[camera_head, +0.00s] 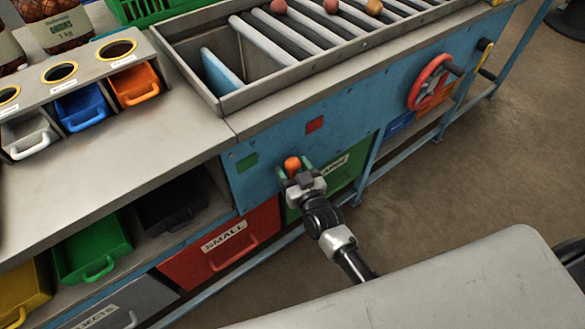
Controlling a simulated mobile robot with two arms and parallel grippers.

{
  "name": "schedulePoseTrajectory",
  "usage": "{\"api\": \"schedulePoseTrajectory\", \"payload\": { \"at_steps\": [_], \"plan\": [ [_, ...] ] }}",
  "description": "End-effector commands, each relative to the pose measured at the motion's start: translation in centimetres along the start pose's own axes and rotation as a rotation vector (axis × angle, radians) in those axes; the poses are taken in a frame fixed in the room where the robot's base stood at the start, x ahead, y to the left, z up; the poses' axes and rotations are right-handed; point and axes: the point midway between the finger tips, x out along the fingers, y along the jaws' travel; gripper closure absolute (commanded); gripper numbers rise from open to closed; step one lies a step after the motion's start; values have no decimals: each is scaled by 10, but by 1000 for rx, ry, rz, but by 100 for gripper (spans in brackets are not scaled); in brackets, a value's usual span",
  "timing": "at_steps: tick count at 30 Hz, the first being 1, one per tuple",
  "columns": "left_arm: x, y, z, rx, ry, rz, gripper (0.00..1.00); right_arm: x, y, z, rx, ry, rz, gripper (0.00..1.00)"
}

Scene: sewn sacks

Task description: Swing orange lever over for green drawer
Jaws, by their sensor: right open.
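The orange lever (292,163) shows as a rounded orange knob on the blue front panel, below and between a green square mark (247,162) and a red square mark (315,124). My right gripper (294,168) is open at the knob, with a finger on each side of it; whether they touch it I cannot tell. The gripper hides the lever's shaft. The green drawer (343,172), labelled LARGE, sits under the panel behind my right gripper, which partly covers it. It looks shut. My left gripper is out of view.
A red drawer (217,246) labelled SMALL sits left of the green one. A red handwheel (428,83) is on the panel to the right. Rollers with several round fruits (331,6) lie above. Open floor (470,150) is at right.

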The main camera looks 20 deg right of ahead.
Motion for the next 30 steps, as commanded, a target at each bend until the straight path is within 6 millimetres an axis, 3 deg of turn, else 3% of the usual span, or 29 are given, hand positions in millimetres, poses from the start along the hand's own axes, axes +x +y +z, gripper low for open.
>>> {"api": "schedulePoseTrajectory", "payload": {
  "at_steps": [1, 13, 23, 30],
  "plan": [
    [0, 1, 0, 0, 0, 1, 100, 0, 0, 0, 0, 0, 0, 41],
    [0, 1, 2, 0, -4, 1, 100, 0, 0, 0, 0, 1, 0, 100],
    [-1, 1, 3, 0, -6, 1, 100, -1, -3, -1, -22, 7, 0, 100],
    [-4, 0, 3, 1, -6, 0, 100, -3, -18, -1, -139, 31, -1, 100]
  ]
}}
